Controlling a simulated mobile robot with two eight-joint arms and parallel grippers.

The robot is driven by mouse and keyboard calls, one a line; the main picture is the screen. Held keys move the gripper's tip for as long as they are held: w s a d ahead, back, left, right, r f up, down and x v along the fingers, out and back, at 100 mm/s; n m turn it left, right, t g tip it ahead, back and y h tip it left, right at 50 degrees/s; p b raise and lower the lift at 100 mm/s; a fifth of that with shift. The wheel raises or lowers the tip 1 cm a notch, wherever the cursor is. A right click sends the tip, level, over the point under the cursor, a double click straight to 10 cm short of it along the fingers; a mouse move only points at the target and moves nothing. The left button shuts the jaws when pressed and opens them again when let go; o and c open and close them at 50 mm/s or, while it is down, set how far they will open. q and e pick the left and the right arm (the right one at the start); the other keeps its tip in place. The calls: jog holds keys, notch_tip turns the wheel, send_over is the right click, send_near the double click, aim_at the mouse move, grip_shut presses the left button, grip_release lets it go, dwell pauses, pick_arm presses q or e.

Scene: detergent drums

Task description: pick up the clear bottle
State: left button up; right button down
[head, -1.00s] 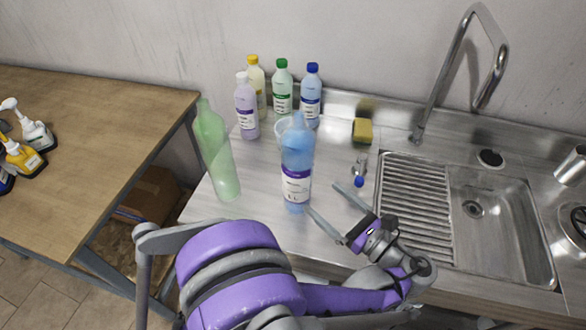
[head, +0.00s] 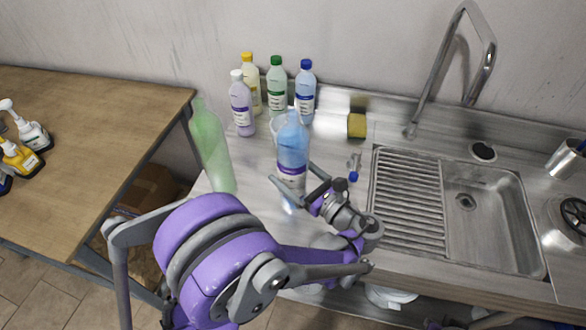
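A tall see-through blue bottle (head: 292,148) with a purple and white label stands upright near the counter's front left. A see-through green bottle (head: 211,150), with no label showing, stands to its left. A small clear bottle (head: 354,163) with a blue cap lies near the sink. My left gripper (head: 291,171) is open at the blue bottle's lower part. One finger crosses in front of the bottle, and the other is at its right side. I cannot tell whether they touch it. My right gripper is not clearly in view.
Several labelled bottles (head: 241,106) stand at the back by the wall. A clear cup (head: 278,126) is just behind the blue bottle. A yellow sponge (head: 357,126), the sink (head: 490,215) and its tall tap (head: 433,85) are to the right. A wooden table (head: 90,150) is at left.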

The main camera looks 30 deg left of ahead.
pick_arm(q)
jog(key=shift+c, duration=0.2)
jog(key=c, duration=1)
